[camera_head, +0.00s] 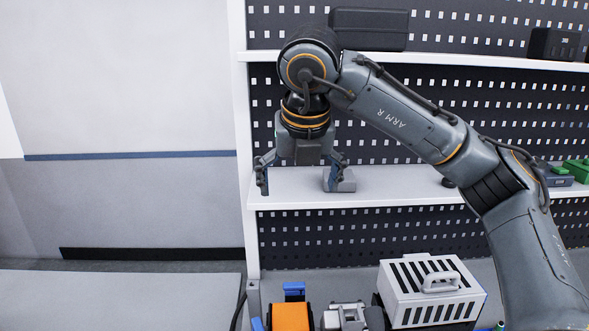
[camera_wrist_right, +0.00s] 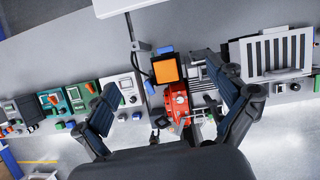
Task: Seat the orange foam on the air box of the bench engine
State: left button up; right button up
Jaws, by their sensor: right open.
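An orange square pad, which looks like the foam (camera_head: 291,317), sits low in the head view, cut off by the bottom edge. It shows whole in the right wrist view (camera_wrist_right: 165,69), lying face up in a dark frame. Red and silver machinery, apparently the bench engine (camera_wrist_right: 177,101), adjoins it. I cannot tell whether the foam is fully seated. My right gripper (camera_head: 299,187) is open and empty, pointing down, well above the bench. In the wrist view its two fingers spread either side of the foam and engine, touching neither. My left gripper is not in view.
A white slatted box with a handle (camera_head: 432,286) stands right of the foam. A shelf (camera_head: 400,186) and perforated panel lie behind my gripper, with a small grey block (camera_head: 345,181) on the shelf. Several small devices (camera_wrist_right: 80,97) line the bench at left in the wrist view.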

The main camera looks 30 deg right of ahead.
notch_tip(320, 180, down, 5)
jog(key=b, duration=0.5)
jog(key=w+d+p, duration=0.2)
jog(key=w, duration=0.3)
jog(key=w+d+p, duration=0.2)
jog(key=w, duration=0.2)
jog(key=w+d+p, duration=0.2)
jog(key=w+p, duration=0.1)
jog(key=w, duration=0.2)
jog(key=shift+w+r, duration=0.2)
jog(key=shift+w, duration=0.1)
jog(key=shift+w+d+f, duration=0.1)
jog(key=shift+w, duration=0.35)
